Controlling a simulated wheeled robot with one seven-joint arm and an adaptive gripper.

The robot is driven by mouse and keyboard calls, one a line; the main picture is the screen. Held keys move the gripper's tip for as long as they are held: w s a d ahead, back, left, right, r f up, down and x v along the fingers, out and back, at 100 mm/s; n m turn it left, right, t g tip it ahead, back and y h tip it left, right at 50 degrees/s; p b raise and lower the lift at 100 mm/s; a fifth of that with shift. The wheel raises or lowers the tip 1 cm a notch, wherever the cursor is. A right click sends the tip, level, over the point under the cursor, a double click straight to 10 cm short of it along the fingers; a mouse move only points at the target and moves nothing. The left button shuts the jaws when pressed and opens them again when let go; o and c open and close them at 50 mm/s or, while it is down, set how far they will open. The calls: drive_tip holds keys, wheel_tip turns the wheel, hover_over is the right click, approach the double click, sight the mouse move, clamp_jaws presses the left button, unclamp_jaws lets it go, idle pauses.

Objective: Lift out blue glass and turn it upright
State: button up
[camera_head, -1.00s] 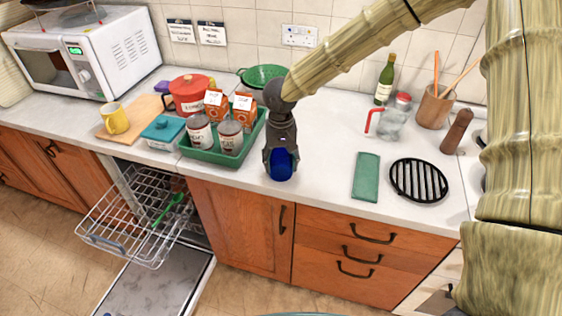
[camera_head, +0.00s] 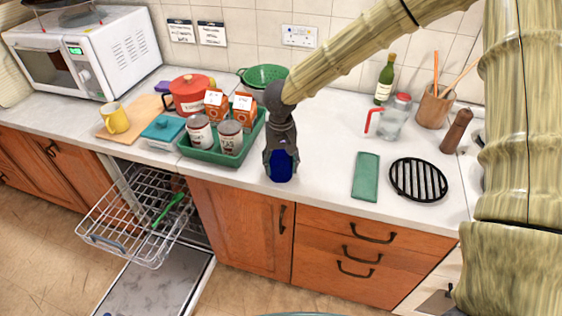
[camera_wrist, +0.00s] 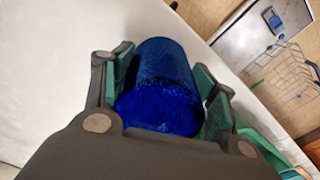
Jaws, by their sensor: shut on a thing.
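The blue glass (camera_head: 281,170) is a dark blue tumbler at the front of the worktop. My gripper (camera_head: 281,160) points down with its fingers closed on the glass from both sides. In the wrist view the glass (camera_wrist: 158,75) lies between the green finger pads, with one round end facing the camera. I cannot tell whether that end is the mouth or the base. The glass's lower end is at or just above the worktop; contact is not clear.
The green tray (camera_head: 230,158) with cans and cartons stands close on the left. A green cloth (camera_head: 366,177) and a black trivet (camera_head: 418,180) lie to the right. The open dishwasher rack (camera_head: 135,220) is at lower left. The worktop (camera_head: 325,160) right of my gripper is clear.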

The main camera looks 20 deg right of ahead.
drive_tip(key=shift+f, duration=0.1)
drive_tip(key=o, duration=1.2)
drive_tip(key=shift+o, duration=0.2)
